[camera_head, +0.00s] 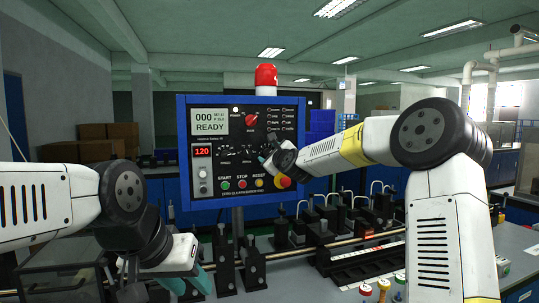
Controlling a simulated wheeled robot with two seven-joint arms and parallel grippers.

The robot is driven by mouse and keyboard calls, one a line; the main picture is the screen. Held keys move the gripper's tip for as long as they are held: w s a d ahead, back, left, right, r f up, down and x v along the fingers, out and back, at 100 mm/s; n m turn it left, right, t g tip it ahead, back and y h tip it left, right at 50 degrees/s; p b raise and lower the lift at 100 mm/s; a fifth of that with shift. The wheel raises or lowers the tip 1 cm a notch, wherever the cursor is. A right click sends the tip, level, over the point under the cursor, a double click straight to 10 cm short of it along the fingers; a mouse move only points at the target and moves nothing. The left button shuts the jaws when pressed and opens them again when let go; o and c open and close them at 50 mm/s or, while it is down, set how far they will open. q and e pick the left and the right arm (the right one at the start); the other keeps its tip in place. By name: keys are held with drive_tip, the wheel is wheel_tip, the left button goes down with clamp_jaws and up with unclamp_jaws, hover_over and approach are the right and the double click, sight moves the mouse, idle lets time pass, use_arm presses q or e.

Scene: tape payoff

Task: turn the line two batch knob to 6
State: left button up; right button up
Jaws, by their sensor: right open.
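A blue-framed control panel (211,134) stands upright in the middle of the head view. Its display reads READY. It has a large red knob (251,119) at upper middle and small dark dials, a left one (224,151) and a right one (247,150), in the row below. The labels are too small to read, so I cannot tell which is the line two batch knob or where it points. My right gripper (268,159) is open at the panel's right side, close to the dials; contact is unclear. My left gripper (187,283) hangs low at left, away from the panel, its fingertips partly hidden.
Green, red and yellow buttons and a red stop button (284,182) line the panel's lower edge, just below my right gripper. A red beacon (265,79) tops the panel. Below stands a bench with a metal rod (290,254), black clamps and several upright fittings.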

clamp_jaws()
drive_tip(key=shift+n, duration=0.3)
drive_tip(key=n, duration=0.3)
drive_tip(key=shift+a+f, duration=0.1)
drive_tip(key=shift+a, duration=0.05)
drive_tip(key=n, duration=0.5)
drive_tip(key=shift+s+f, duration=0.1)
drive_tip(key=n, duration=0.4)
drive_tip(key=shift+f+n, duration=0.1)
drive_tip(key=shift+n, duration=0.2)
drive_tip(key=shift+f+n, duration=0.1)
drive_tip(key=shift+n, duration=2.2)
